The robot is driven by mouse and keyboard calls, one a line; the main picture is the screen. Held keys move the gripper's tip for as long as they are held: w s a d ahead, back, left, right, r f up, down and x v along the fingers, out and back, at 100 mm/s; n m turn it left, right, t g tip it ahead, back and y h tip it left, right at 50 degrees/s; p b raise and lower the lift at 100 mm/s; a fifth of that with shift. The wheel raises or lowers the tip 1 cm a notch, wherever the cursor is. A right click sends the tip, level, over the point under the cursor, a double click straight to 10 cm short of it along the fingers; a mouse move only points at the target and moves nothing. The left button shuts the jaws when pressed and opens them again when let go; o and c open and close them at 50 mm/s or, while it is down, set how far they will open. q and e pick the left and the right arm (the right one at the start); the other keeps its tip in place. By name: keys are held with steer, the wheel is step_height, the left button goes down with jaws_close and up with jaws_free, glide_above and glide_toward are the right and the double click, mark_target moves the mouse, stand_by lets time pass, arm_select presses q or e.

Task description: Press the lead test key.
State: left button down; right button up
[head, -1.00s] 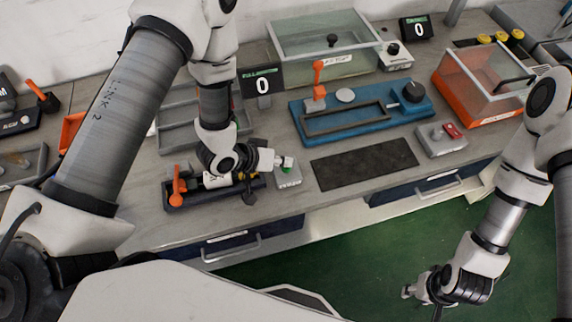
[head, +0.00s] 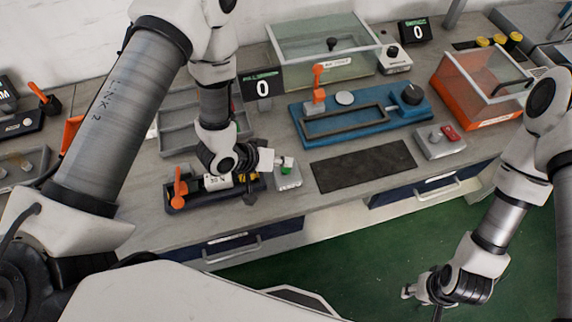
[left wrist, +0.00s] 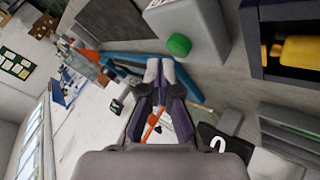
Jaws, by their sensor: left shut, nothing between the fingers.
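A green round button (head: 286,169) stands on a small grey box (head: 290,180) at the front of the bench, the likely lead test key. In the left wrist view the green button (left wrist: 179,44) sits on its grey box (left wrist: 190,22), just above and right of my fingertips. My left gripper (head: 279,161) is at the button in the head view and partly covers it. In the left wrist view its fingers (left wrist: 160,72) are together and empty, and a small gap to the button appears. My right gripper (head: 421,297) hangs over the green floor, far from the box; its fingers are too small to judge.
A black fixture with an orange handle (head: 179,188) lies left of the box, under my left wrist. A dark mat (head: 362,166) lies to its right. Behind are a blue fixture (head: 360,118) and a counter display reading 0 (head: 263,86). Another grey box with a red switch (head: 448,134) stands right.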

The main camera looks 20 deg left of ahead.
mark_target(284, 170)
arm_select(q)
steer(key=shift+r, duration=0.15)
step_height(284, 170, up, 5)
steer(key=p, duration=0.4)
stand_by(0.5)
stand_by(0.5)
